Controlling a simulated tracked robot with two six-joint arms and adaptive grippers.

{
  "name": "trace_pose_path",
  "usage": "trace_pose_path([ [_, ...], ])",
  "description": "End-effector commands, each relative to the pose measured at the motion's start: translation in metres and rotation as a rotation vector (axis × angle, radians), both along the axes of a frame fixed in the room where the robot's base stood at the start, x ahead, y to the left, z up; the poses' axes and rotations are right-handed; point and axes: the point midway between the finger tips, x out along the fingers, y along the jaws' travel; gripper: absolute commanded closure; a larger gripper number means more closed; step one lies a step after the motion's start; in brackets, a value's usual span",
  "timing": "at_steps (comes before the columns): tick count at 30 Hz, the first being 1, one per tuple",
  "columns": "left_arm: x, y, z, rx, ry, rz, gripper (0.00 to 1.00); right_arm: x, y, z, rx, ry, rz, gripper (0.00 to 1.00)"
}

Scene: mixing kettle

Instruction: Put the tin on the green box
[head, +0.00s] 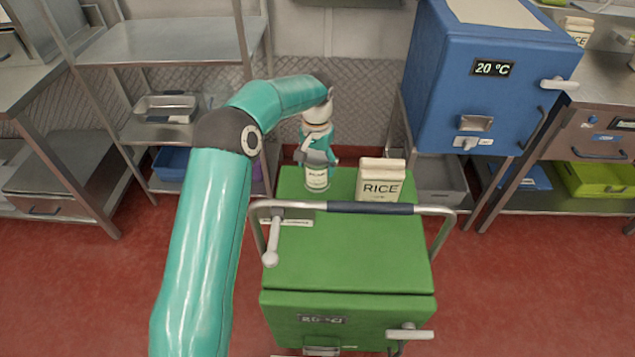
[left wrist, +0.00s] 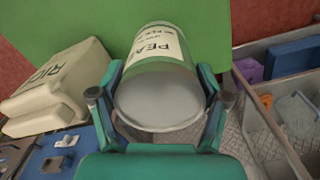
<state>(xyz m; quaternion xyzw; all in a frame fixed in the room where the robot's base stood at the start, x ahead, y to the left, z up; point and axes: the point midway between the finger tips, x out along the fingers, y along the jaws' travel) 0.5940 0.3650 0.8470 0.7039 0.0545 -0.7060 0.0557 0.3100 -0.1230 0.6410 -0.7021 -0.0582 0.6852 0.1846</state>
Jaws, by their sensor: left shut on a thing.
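The tin (head: 317,178) is a pale can with a printed label, at the back left of the green box (head: 345,252). It looks upright, on or just above the box top; I cannot tell whether it touches. My left gripper (head: 317,158) is shut on the tin from above. In the left wrist view the tin (left wrist: 157,82) sits between the two fingers of my left gripper (left wrist: 158,108), its label partly reading "PEA". The green top (left wrist: 215,25) lies behind it. My right gripper is not in view.
A RICE carton (head: 381,181) stands on the green box just right of the tin. A metal rail (head: 440,211) runs across the box top. A blue box (head: 475,85) stands at the back right. The front of the green top is clear.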

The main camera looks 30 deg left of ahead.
Motion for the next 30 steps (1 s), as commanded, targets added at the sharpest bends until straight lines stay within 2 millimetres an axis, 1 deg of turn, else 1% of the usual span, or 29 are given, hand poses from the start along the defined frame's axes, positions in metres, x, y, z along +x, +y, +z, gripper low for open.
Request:
trace_pose_path([
  [1,0.0,0.0,-0.008,0.0,0.001,0.0,0.83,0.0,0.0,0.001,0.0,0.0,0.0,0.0],
  [3,0.0,0.0,-0.017,0.0,0.0,0.0,0.83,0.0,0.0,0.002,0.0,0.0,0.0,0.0],
  [11,0.001,0.0,-0.035,0.0,-0.001,0.0,0.83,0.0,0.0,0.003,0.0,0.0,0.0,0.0],
  [18,0.001,0.0,-0.065,0.0,-0.002,0.0,0.83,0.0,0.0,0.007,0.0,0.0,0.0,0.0],
  [21,0.001,0.0,-0.07,0.0,-0.003,-0.001,0.83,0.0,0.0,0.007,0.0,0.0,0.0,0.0],
  [29,0.001,0.0,-0.072,0.0,-0.003,0.0,0.83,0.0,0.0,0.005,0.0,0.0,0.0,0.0],
  [30,0.0,-0.001,-0.072,0.0,-0.001,-0.001,0.2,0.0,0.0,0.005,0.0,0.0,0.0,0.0],
])
